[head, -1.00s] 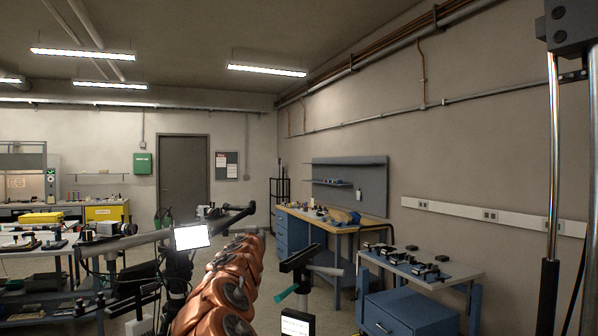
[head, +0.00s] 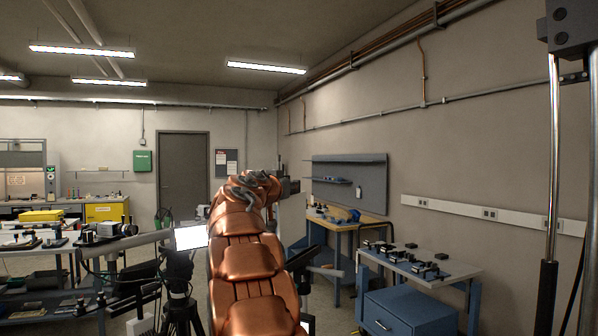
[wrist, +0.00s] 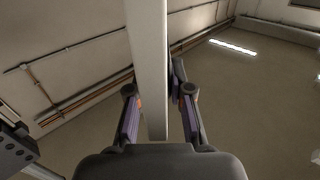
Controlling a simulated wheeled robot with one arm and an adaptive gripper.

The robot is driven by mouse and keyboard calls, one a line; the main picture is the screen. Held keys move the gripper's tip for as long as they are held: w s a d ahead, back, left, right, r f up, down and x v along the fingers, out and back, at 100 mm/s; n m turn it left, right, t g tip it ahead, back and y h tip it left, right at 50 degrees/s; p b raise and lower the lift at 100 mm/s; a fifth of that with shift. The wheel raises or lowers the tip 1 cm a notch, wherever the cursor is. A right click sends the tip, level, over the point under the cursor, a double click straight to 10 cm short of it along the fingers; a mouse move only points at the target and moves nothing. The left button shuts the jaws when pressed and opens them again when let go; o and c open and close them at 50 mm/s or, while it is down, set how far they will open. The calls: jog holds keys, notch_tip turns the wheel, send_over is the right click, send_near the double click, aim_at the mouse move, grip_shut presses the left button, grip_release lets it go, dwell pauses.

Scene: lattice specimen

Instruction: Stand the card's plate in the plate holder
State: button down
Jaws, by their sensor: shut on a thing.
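In the wrist view my gripper (wrist: 157,112) is shut on a long pale grey plate (wrist: 150,65). The plate shows as a narrow straight strip running up out of the picture between the two fingers. In the head view my copper arm is raised and its dark end (head: 290,186) points right, in front of the far wall. The held plate cannot be made out there. I cannot tell which item is the plate holder. The card cannot be made out for certain.
A pale-topped table (head: 425,272) with several small black fixtures stands at the right, above a blue cabinet (head: 398,314). A wooden-topped workbench (head: 345,223) is behind it. A lit white panel (head: 191,237) and a cluttered bench (head: 40,247) are at the left.

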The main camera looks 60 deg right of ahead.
aim_at(299, 202)
jog(key=s+r+m+g, duration=0.1)
jog(key=s+r+g, duration=0.1)
jog(key=s+r, duration=0.15)
jog(key=shift+a+f+b, duration=0.15)
jog(key=shift+f+b, duration=0.6)
jog(key=shift+f, duration=0.45)
jog(key=shift+a+f+b, duration=0.1)
jog(key=shift+f+b, duration=0.6)
jog(key=shift+f, duration=0.45)
jog(key=shift+a+f+b, duration=0.15)
jog(key=shift+f+b, duration=0.05)
jog(key=shift+b, duration=0.45)
jog(key=shift+f+b, duration=1.35)
jog(key=shift+b, duration=0.5)
jog(key=c, duration=1)
grip_release()
jog(key=shift+o, duration=0.4)
jog(key=o, duration=0.4)
jog(key=shift+o, duration=0.2)
